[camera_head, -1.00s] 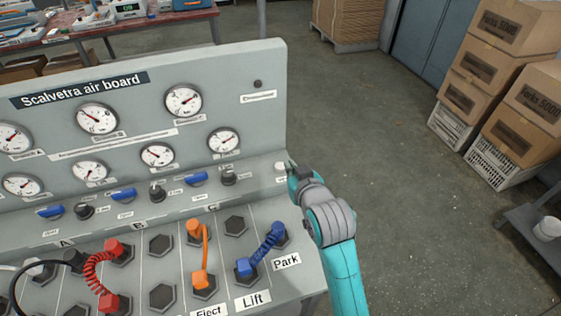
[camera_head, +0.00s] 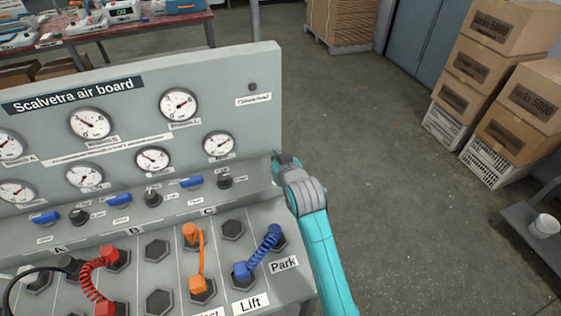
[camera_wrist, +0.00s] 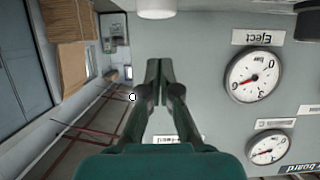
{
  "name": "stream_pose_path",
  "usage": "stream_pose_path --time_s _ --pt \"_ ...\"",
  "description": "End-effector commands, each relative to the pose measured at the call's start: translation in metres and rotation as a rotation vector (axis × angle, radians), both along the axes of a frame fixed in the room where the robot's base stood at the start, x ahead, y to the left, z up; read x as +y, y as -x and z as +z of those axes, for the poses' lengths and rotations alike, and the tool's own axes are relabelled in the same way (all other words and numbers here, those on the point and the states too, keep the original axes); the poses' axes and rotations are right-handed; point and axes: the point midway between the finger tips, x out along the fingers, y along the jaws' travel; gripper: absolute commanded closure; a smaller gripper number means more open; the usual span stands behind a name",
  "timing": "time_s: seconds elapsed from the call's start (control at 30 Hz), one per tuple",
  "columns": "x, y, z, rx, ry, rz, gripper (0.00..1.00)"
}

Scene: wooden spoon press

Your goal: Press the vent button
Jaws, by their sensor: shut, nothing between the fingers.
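The Scalvetra air board (camera_head: 150,85) fills the left of the head view. A white round button-like cap (camera_wrist: 157,8) shows at the top edge of the wrist view, partly cut off. Its label is not readable there, and in the head view my arm hides that spot at the ledge's right end. My gripper (camera_head: 281,160) is at this right end of the ledge, mostly hidden by my own wrist. In the wrist view, my gripper (camera_wrist: 160,68) is shut and empty. Its fingertips appear below the white cap in the picture, with a visible gap.
Gauges, blue levers and dark knobs line the board left of my gripper. A blue coiled hose (camera_head: 259,252) and an orange hose (camera_head: 200,260) are plugged in on the lower panel. Stacked boxes (camera_head: 510,95) stand far right. The floor right of the board is clear.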

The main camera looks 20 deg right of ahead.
Motion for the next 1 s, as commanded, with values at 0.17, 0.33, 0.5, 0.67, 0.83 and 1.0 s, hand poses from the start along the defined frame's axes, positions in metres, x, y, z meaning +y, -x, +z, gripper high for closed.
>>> stream_pose_path --time_s 0.17,0.33,0.5,0.67,0.83,1.0 --pt "-0.001 0.006 -0.026 0.007 0.0 0.0 1.0" --pt "-0.001 0.007 -0.035 0.007 0.0 0.0 1.0" --pt "-0.001 0.007 -0.036 0.005 0.0 0.0 1.0" --pt "-0.001 0.007 -0.035 0.006 0.0 0.0 1.0" --pt "-0.001 0.008 -0.05 0.009 0.0 0.0 1.0" --pt "-0.001 0.009 -0.059 0.013 0.0 0.0 1.0"
